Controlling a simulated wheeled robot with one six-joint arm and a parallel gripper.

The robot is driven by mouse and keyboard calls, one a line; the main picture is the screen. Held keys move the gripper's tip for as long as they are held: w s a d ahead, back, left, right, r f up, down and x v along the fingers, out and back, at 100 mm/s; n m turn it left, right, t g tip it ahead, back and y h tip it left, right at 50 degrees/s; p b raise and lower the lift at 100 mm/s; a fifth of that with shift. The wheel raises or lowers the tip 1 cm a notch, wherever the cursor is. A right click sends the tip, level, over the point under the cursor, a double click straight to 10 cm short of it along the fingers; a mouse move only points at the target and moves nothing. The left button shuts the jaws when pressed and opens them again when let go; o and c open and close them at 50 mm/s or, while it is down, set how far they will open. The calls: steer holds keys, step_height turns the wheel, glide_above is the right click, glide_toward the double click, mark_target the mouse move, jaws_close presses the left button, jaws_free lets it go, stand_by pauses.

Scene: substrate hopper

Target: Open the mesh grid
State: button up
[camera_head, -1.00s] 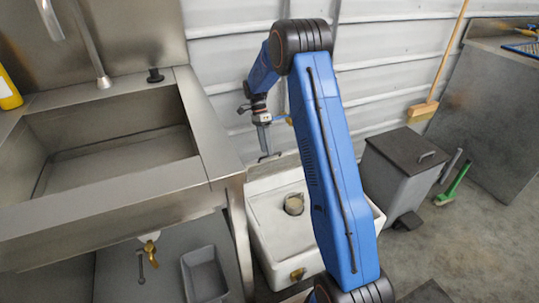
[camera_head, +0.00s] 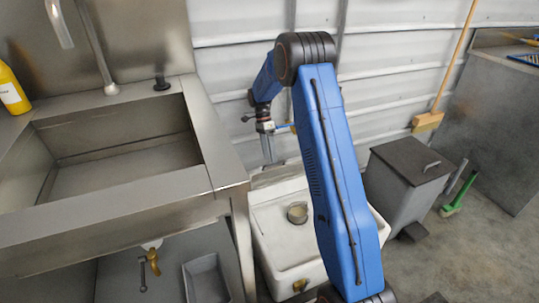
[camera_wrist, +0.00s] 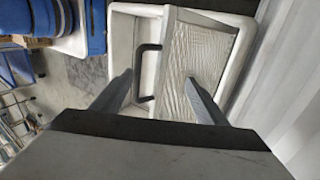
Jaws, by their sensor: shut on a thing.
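The mesh grid (camera_wrist: 194,62) is a pale, textured panel at the right of the white basin in the wrist view. A dark bar handle (camera_wrist: 149,72) stands along its left side. My gripper (camera_wrist: 160,80) has its fingers apart on either side of the handle and the panel's near-left edge; the jaws are shut on the mesh grid, though the exact contact is unclear. In the head view my gripper (camera_head: 268,162) points down at the back of the white basin (camera_head: 262,235). My blue arm hides the basin's right part, and the grid is hard to make out there.
A steel sink (camera_head: 115,165) stands close on the left. A lidded grey bin (camera_head: 405,185) is to the right of the basin, with a green brush (camera_head: 455,195) beyond it. The corrugated wall (camera_head: 225,90) is close behind the gripper. Open floor lies at the lower right.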

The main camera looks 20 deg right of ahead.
steer(key=shift+w+r, duration=0.15)
steer(key=shift+r, duration=0.25)
steer(key=shift+c, duration=1.4)
step_height(320, 180, up, 9)
steer(key=shift+r, duration=0.1)
steer(key=shift+c, duration=1.3)
